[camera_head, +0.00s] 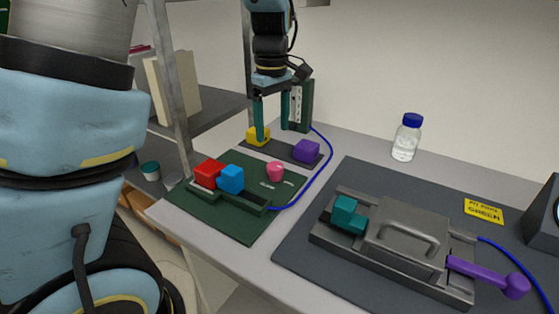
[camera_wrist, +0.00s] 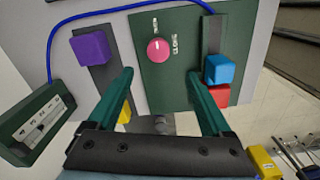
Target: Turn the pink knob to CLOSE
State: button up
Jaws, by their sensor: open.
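The pink knob (camera_head: 275,171) sits on a dark green panel (camera_head: 240,214) on the table. In the wrist view the knob (camera_wrist: 158,50) is round, with a small white mark that seems to point up toward a small, hard-to-read label. The CLOSE label (camera_wrist: 175,45) is to the knob's right. My gripper (camera_head: 273,133) hangs above the back of the panel, fingers pointing down, apart from the knob. In the wrist view the fingers of my gripper (camera_wrist: 160,74) are spread and empty, and the knob lies just beyond the gap between their tips.
Red (camera_head: 208,172) and blue (camera_head: 231,179) blocks sit at the panel's front left. Yellow (camera_head: 257,135) and purple (camera_head: 306,151) blocks stand behind the knob, near a green gauge box (camera_wrist: 38,127). A blue tube (camera_head: 325,165) curves along the panel's right. A bottle (camera_head: 407,138) and grey rig (camera_head: 405,240) stand farther right.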

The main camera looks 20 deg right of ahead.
aim_at(275, 165)
jog(key=f+p, duration=0.1)
jog(key=f, duration=0.9)
jog(key=shift+d+f+p, duration=0.2)
jog(key=shift+f+p, duration=0.15)
jog(key=shift+p, duration=0.05)
jog(key=shift+c, duration=0.2)
grip_shut()
